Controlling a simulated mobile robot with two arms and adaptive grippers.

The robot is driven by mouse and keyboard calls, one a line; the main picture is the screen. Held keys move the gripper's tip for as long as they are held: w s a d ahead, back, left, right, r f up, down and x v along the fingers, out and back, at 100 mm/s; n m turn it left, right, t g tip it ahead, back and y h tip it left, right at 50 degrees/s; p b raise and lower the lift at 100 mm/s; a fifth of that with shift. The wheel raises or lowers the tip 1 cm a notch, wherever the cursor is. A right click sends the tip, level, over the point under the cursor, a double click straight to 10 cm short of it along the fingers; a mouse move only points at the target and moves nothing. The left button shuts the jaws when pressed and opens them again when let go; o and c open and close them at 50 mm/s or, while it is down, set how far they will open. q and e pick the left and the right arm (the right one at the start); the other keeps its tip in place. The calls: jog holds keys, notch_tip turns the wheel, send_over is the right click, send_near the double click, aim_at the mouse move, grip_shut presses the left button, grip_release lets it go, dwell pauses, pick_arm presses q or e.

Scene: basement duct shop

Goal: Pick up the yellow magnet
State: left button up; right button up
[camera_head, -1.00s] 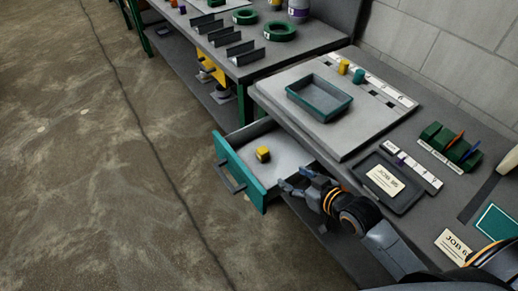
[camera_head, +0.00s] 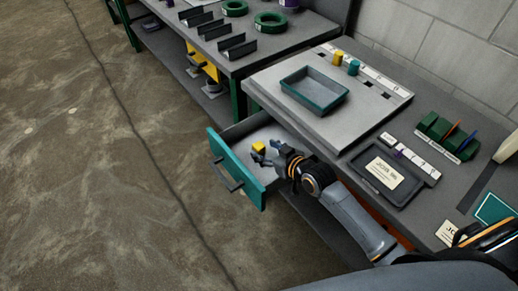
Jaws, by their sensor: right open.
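A small yellow magnet (camera_head: 259,148) lies in the open drawer (camera_head: 236,173), which has a teal front and a pale inside. My right gripper (camera_head: 262,155) reaches over the drawer from the right, with its fingers open close beside the magnet. I cannot tell whether a finger touches the magnet. A second yellow piece (camera_head: 337,57) stands on the raised board at the back, beside a teal piece (camera_head: 353,67). My left gripper is not in view.
A teal-rimmed tray (camera_head: 314,90) sits on the grey board above the drawer. A dark tray (camera_head: 381,178) with a job card and a green rack (camera_head: 446,134) stand to the right. The floor left of the drawer is clear.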

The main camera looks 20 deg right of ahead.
aim_at(260, 147)
jog(key=x, duration=0.3)
jog(key=shift+w+f, duration=0.1)
jog(key=shift+w, duration=0.05)
jog(key=shift+d, duration=0.1)
jog(key=shift+c, duration=0.4)
grip_shut()
